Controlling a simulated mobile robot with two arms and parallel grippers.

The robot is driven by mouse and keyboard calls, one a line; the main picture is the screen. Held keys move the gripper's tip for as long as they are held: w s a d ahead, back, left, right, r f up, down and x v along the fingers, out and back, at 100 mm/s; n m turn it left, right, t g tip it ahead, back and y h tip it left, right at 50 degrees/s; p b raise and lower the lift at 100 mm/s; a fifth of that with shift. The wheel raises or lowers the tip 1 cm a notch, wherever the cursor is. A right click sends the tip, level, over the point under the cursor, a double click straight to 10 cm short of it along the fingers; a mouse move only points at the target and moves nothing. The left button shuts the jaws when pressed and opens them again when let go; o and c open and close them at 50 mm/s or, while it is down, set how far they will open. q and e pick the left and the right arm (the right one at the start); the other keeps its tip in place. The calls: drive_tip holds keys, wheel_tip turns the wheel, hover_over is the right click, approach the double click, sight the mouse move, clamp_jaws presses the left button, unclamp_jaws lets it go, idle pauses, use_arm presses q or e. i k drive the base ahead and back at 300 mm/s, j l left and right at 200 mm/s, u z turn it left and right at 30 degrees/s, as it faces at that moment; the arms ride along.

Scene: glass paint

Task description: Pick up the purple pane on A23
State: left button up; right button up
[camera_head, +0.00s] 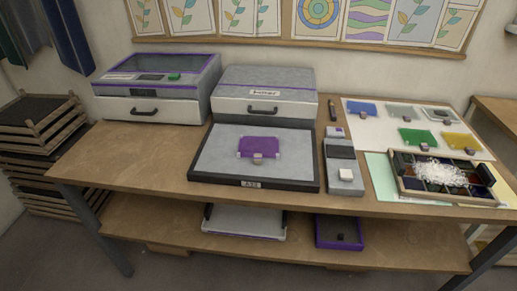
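The purple pane (260,147) lies flat on the pale surface of a black-rimmed tray (250,184) on the workbench. The tray's front edge carries a small label that appears to read A23. A small light-coloured block (258,158) sits at the pane's front edge, and tiny pale pieces show at its corners. Neither of my grippers is in view.
A kilner-like grey box (264,84) stands behind the tray, and a clear-lidded machine (150,107) is at the left. A narrow grey device (345,170) stands right of the tray. Further right are coloured panes (418,138) and a compartment box (405,190).

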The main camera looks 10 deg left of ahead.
sight(257, 147)
drive_tip(key=i+j+z, duration=0.15)
drive_tip(key=j+z, duration=0.15)
drive_tip(key=j, duration=0.15)
drive_tip(key=i+j+z, duration=0.15)
drive_tip(key=j+z, duration=0.15)
drive_tip(key=j, duration=0.2)
drive_tip(key=i+j+z, duration=0.1)
drive_tip(key=j+z, duration=0.25)
drive_tip(key=j, duration=0.1)
